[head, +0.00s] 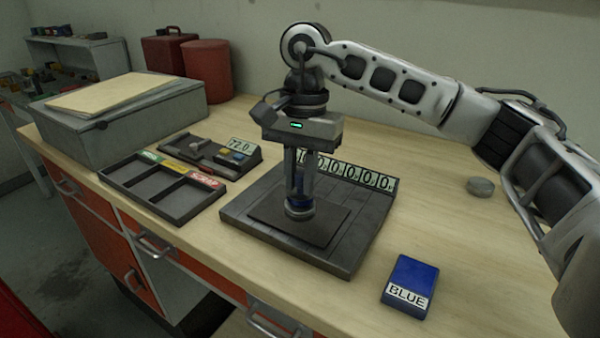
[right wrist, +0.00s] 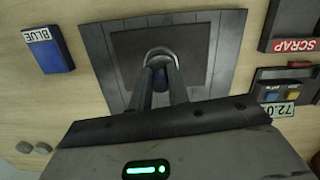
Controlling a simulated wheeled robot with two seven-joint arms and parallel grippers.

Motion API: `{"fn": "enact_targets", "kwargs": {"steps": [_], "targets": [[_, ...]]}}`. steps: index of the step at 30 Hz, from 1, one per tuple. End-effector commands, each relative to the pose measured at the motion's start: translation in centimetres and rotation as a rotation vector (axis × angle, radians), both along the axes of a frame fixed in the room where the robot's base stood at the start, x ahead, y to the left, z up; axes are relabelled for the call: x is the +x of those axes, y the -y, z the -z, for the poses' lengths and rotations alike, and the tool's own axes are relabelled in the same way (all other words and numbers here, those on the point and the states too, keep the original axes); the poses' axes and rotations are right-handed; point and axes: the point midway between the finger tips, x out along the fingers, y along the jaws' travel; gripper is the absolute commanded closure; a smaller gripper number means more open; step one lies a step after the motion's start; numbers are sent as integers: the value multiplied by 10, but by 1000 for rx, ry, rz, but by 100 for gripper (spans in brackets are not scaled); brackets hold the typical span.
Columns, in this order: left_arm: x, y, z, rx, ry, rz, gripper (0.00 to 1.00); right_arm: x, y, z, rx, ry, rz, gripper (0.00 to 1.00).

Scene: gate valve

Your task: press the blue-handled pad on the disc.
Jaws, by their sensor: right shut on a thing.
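My right gripper (head: 299,200) points straight down over the dark square plate (head: 264,221) on the grey slatted base. It is shut on the blue-handled pad (head: 298,203), which stands upright between the fingers. In the right wrist view the blue handle (right wrist: 159,79) shows between the fingers, with a pale round rim at its lower end. That end is at or just above the plate; I cannot tell if it touches, or whether a disc lies under it. A grey disc (head: 480,186) lies on the bench at the right. My left gripper is not in view.
A blue box marked BLUE (head: 409,284) stands front right. A strip of zeros (head: 358,176) edges the base. Left are a three-slot tray (head: 155,199), a device reading 72.0 (head: 213,154) and a grey case (head: 120,129). The bench's right side is mostly clear.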

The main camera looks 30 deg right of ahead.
Motion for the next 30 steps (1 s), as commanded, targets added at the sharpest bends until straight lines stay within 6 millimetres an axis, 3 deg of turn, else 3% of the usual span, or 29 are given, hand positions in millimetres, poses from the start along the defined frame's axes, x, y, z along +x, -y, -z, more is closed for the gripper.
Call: {"fn": "enact_targets", "kwargs": {"steps": [30], "targets": [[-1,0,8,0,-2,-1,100,0,0,8,1,1,-1,100]]}}
